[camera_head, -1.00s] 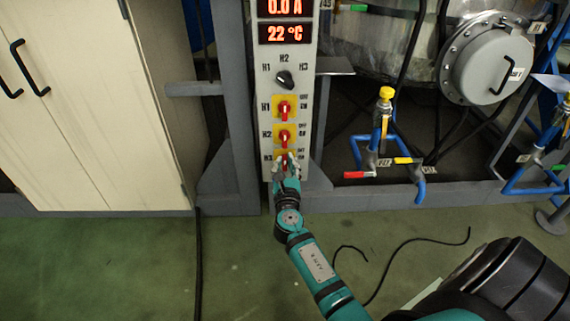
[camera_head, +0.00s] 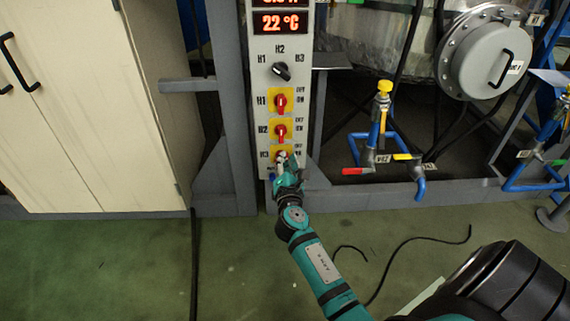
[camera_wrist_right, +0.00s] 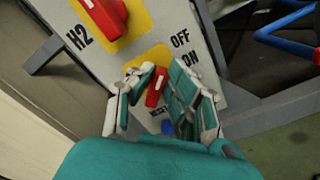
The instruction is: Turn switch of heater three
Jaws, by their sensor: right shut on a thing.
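The heater three switch is a red handle (camera_head: 281,155) on a yellow plate, the lowest of three on the grey control panel (camera_head: 262,85), beside the label H3. My right gripper (camera_head: 284,164) is at this switch and partly covers it. In the right wrist view, the red handle (camera_wrist_right: 156,87) stands between the two fingers of my right gripper (camera_wrist_right: 154,92), which is shut on it. The handle is tilted clockwise compared with the H2 switch (camera_wrist_right: 104,14), toward the ON label. My left gripper is not in view.
Above are the H2 switch (camera_head: 281,131), the H1 switch (camera_head: 281,103), a black selector knob (camera_head: 282,71) and a 22 °C display (camera_head: 281,22). A cream cabinet (camera_head: 90,110) stands left. Blue pipes with a yellow valve (camera_head: 384,88) are right. Cables lie on the green floor.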

